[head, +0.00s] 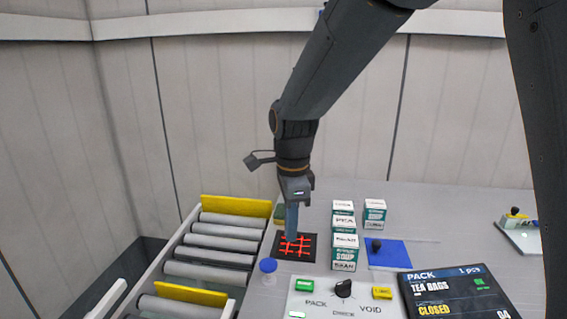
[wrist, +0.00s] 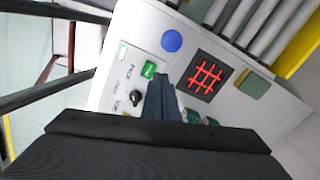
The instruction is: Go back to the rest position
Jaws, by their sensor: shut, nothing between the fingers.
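My gripper (head: 291,232) points down over the grey table near the black square with a red grid (head: 297,247). In the wrist view its fingers (wrist: 161,90) are together, with nothing between them. The arm reaches down from the upper right in the head view. I cannot tell the exact height of the fingertips above the table.
A roller conveyor (head: 212,259) with yellow plates lies on the left. White-and-green cartons (head: 343,252) stand to the right, beside a blue pad (head: 388,254). A control panel (head: 343,299), a screen (head: 455,296) and a blue round cap (head: 268,265) are in front. The table's right side has free room.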

